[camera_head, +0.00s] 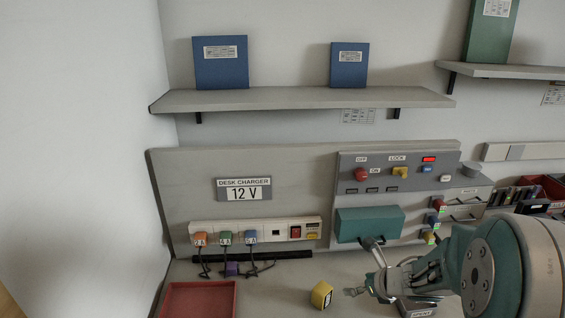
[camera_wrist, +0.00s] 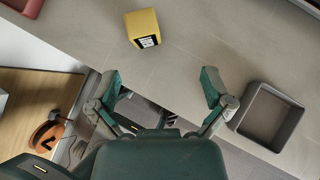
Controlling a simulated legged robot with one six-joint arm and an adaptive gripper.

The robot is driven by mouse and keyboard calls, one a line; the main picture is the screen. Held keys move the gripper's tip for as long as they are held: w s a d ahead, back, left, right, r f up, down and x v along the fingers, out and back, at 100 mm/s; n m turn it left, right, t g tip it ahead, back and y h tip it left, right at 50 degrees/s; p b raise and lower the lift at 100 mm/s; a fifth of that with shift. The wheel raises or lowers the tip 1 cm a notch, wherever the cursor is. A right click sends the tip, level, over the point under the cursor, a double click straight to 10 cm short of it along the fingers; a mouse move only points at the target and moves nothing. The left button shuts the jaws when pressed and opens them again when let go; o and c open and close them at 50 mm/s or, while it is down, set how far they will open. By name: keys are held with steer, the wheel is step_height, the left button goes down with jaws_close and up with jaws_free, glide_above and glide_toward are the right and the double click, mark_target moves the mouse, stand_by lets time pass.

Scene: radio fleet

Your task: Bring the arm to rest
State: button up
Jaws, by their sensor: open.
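My arm reaches in from the right in the head view, with its teal joint large in the foreground. My gripper (camera_head: 366,268) is above the desk, in front of the teal box on the panel. In the wrist view my gripper (camera_wrist: 163,92) has its two teal-tipped fingers spread wide, with nothing between them. A yellow block (camera_head: 321,295) with a dark-edged label sits on the desk to the left of the gripper. The yellow block also shows in the wrist view (camera_wrist: 142,27), beyond the fingertips and apart from them.
A red tray (camera_head: 200,284) lies at the desk's left. A power strip (camera_head: 256,232) with plugs runs along the back. A control panel (camera_head: 398,200) stands behind my gripper. A grey square tray (camera_wrist: 243,124) is right of the fingers. Bare desk (camera_head: 270,290) lies between red tray and block.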

steer(key=s+d+r+m+t+h, duration=0.15)
steer(key=r+m+h, duration=0.25)
steer(key=r+m, duration=0.55)
steer(key=s+d+r+m+t+h, duration=0.1)
steer(key=s+r+m+h, duration=0.4)
steer(key=m, duration=0.8)
steer(key=s+a+m+g+y, duration=0.2)
steer(key=s+a+m, duration=0.3)
steer(key=s+m, duration=0.2)
steer(key=s+a+r+m+g+y, duration=0.1)
steer(key=s+a+m, duration=0.3)
steer(key=s+m, duration=0.4)
steer(key=m+g+y, duration=0.1)
steer(key=m, duration=0.3)
steer(key=shift+s+a, duration=0.15)
steer(key=shift+a, duration=0.25)
steer(key=shift+r+m+g, duration=0.1)
steer(key=shift+m+g, duration=0.15)
